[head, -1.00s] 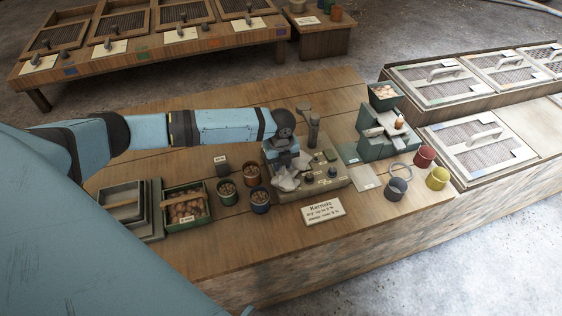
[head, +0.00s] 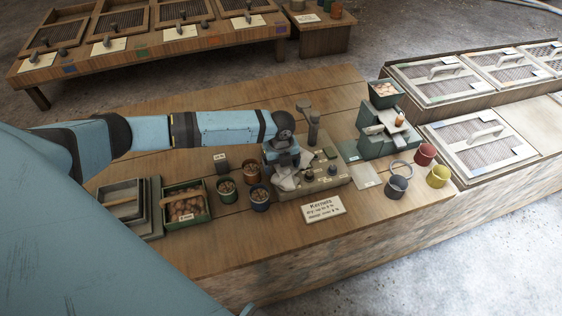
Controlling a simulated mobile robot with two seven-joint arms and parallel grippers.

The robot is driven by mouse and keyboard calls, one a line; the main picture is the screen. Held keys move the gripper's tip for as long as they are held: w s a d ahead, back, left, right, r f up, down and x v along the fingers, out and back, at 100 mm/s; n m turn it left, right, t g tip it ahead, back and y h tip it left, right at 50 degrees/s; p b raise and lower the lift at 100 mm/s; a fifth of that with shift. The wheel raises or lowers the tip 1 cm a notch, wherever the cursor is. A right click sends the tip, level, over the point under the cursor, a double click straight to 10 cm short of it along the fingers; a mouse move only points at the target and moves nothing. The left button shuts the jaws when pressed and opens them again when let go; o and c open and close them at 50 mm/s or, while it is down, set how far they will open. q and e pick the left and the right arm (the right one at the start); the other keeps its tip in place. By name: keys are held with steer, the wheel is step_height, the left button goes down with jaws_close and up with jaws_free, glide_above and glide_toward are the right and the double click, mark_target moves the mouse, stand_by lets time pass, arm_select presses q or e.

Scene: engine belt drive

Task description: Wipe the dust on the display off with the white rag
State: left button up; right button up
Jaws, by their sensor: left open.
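The white rag (head: 287,183) lies crumpled on the left front part of the grey-beige bench device (head: 332,182). My left gripper (head: 284,170) is open and points down right over the rag, hiding part of it. I cannot tell whether its fingers touch the cloth. The display and any dust on it cannot be made out; the gripper and rag cover that side of the device. My right gripper is not in view.
A sign card (head: 323,208) lies in front of the device.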

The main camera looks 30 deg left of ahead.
arm_select(q)
steer(key=shift+f, duration=0.15)
jaws_close()
steer(key=shift+s, duration=0.1)
